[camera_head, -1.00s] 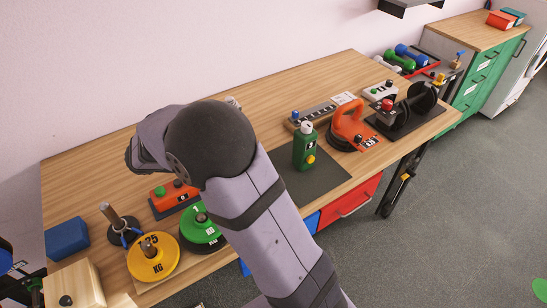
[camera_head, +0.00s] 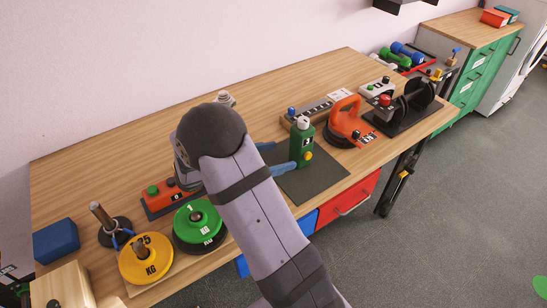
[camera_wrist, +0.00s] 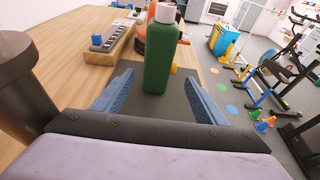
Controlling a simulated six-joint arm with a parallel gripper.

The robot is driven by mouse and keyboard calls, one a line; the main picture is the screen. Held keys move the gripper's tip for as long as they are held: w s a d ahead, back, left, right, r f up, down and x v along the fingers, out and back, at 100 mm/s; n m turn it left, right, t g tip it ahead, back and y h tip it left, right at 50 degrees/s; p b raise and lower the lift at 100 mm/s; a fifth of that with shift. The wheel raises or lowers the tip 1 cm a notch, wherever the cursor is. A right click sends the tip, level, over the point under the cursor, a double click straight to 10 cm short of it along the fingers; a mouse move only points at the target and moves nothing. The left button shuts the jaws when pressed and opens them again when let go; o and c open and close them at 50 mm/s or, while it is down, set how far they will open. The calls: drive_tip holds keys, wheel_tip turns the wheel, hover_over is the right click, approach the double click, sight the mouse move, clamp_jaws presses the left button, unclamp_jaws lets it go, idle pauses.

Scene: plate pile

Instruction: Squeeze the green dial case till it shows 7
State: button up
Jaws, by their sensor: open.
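The green dial case (camera_head: 301,150) stands upright on the dark mat, with a white cap on top and a yellow knob low on one side. Its small window is too small to read. In the wrist view the case (camera_wrist: 160,60) stands in line with the gap between my blue fingers. My gripper (camera_head: 284,155) is open and low over the mat, its fingertips close to the near side of the case. In the wrist view my gripper (camera_wrist: 159,80) shows room on both sides of the case; I see no contact.
An orange-handled device (camera_head: 345,125) and a grey block (camera_head: 310,112) with a blue knob stand beyond the case. An orange box (camera_head: 165,195), a green weight disc (camera_head: 198,222) and a yellow disc (camera_head: 145,262) lie left of my arm.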

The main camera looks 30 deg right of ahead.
sight(295, 152)
drive_tip(key=shift+b+x, duration=1.15)
drive_tip(key=shift+x, duration=2.8)
drive_tip(key=c, duration=1)
